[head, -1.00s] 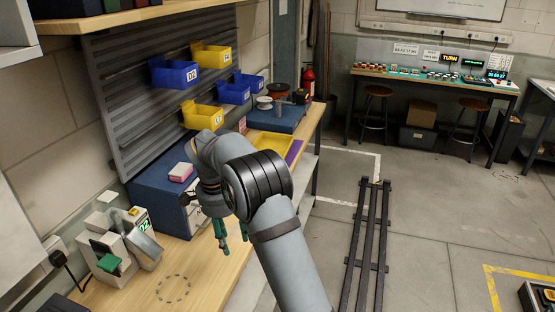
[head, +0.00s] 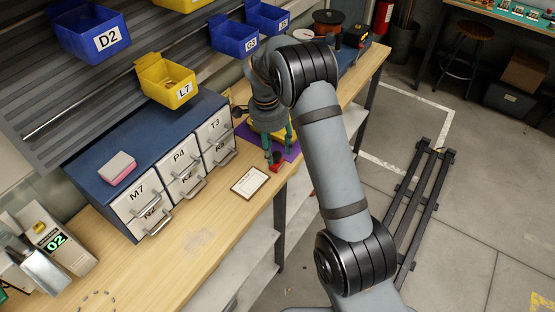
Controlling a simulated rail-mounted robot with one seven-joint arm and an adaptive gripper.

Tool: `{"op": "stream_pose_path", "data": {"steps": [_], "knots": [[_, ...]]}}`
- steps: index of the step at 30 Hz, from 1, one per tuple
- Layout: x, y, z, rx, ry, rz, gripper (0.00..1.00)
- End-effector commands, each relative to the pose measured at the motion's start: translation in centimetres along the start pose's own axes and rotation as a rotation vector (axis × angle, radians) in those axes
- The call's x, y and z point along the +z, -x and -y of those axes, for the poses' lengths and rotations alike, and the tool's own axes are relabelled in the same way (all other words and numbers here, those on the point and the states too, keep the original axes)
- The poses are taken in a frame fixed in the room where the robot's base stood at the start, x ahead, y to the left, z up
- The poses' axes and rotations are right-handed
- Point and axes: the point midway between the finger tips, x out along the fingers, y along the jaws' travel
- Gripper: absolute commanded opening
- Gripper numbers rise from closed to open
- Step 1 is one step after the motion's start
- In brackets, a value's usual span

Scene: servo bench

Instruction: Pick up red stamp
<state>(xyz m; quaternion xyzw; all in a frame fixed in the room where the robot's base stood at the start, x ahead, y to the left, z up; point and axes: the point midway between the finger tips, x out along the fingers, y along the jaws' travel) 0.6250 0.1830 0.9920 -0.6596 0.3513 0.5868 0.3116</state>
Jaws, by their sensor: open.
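A small red object, which looks like the red stamp (head: 276,167), is on the wooden bench by the front edge of a purple mat (head: 292,151). My gripper (head: 280,153) points down at the mat, with its two green fingers apart. The fingertips are close above or beside the red object. I cannot tell whether they touch it or whether it lies between them. My wrist and arm hide part of the area behind.
A framed card (head: 249,182) lies to the left on the bench (head: 215,270). A blue drawer cabinet (head: 95,160) with a pink-and-white block (head: 117,168) on top stands further left. Yellow bin L7 (head: 168,80) and blue bins hang on the wall rack. A labelled device (head: 55,243) is at lower left.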

Motion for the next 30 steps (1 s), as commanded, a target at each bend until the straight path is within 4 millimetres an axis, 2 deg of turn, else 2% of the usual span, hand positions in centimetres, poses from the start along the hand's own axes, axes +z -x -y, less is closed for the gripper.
{"op": "stream_pose_path", "data": {"steps": [6,14,30], "knots": [[-0.1,-2.6,-0.2,0.002,0.000,0.000,0.44],[-0.1,-3.1,-0.2,0.000,-0.001,0.000,0.44],[-0.1,-3.0,-0.2,0.000,-0.001,0.000,0.14]]}}
